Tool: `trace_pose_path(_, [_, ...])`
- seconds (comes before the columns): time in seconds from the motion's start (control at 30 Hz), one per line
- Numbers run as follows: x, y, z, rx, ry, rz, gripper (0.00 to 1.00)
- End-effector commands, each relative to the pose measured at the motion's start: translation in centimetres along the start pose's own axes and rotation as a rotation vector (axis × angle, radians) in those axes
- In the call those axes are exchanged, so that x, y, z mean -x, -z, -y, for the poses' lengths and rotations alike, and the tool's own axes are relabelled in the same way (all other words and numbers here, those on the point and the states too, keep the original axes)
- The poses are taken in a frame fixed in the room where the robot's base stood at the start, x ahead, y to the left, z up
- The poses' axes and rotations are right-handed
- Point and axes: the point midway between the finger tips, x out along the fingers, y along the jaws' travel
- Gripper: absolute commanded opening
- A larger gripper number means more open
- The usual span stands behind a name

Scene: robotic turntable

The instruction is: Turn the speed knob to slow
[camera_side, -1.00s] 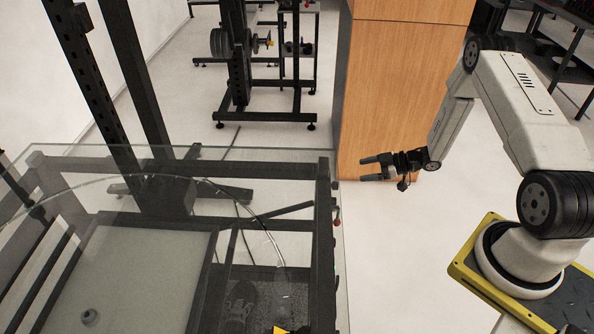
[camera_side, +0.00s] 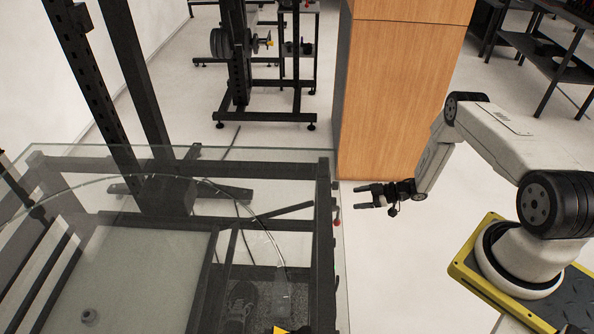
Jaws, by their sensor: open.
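My gripper (camera_side: 359,197) is open and empty, with its two fingers pointing left. There is a visible gap between fingers and controls. I cannot tell which control is the speed knob, and its setting is too small to read.
A glass top (camera_side: 100,160) covers the frame and overhangs its right side. A tall wooden cabinet (camera_side: 395,90) stands behind my gripper. A black rack (camera_side: 265,100) stands at the back. Pale floor (camera_side: 400,270) is open between the frame and my base.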

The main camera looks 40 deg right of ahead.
Motion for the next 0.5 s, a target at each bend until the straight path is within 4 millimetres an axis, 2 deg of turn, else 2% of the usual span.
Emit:
trace_pose_path(0.17, [-1.4, 0.0, 0.1, 0.001, 0.003, 0.000, 0.75])
trace_pose_path(0.5, [-5.5, 0.0, 0.1, 0.001, 0.003, 0.000, 0.75])
